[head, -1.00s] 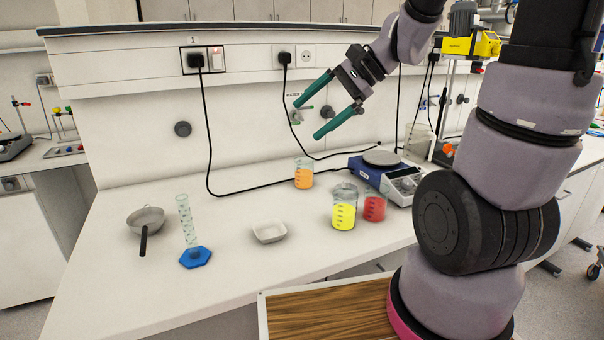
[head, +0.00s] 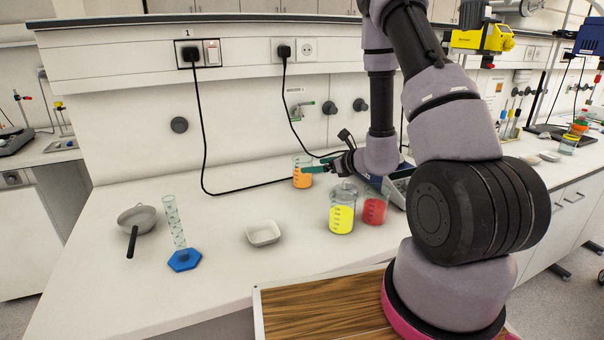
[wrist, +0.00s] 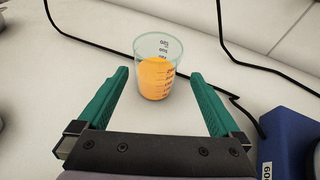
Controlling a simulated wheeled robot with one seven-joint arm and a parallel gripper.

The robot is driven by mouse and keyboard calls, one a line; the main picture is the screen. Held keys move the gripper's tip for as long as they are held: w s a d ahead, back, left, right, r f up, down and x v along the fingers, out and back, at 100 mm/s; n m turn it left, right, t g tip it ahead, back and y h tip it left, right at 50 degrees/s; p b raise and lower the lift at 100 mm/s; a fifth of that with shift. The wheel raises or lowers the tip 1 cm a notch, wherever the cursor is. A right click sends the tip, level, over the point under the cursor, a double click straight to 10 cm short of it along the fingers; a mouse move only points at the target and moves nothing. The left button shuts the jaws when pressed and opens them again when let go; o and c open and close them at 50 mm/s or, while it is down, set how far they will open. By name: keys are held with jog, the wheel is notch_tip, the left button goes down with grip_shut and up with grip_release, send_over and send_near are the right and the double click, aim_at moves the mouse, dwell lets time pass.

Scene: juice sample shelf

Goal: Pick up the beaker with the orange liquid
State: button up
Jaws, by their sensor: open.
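The beaker with the orange liquid (head: 302,177) stands upright on the white bench, towards the back. It also shows in the wrist view (wrist: 157,75), ahead of my gripper and roughly centred between the finger lines. My gripper (wrist: 162,92) is open, with one green finger on each side of the beaker's near part. No contact with the glass is visible. In the head view my gripper (head: 322,163) reaches in from the right, low over the bench, with its fingers at the beaker's right side.
Beakers with yellow (head: 342,212) and red (head: 374,208) liquid stand in front of my gripper. A blue scale (head: 396,190) is partly hidden behind my arm. Black cables run behind the orange beaker. A white dish (head: 263,234), a cylinder (head: 177,225) and a pan (head: 137,217) stand left.

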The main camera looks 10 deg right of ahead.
aim_at(311, 165)
jog(key=x, duration=0.4)
jog(key=shift+w+a, duration=0.15)
jog(key=shift+a, duration=0.05)
jog(key=shift+a+r+x, duration=0.1)
jog(key=shift+r+x, duration=0.1)
jog(key=shift+x, duration=1.1)
jog(key=shift+a+r+x, duration=0.1)
jog(key=shift+r+x, duration=0.1)
jog(key=shift+x, duration=1.15)
jog(key=c, duration=1.4)
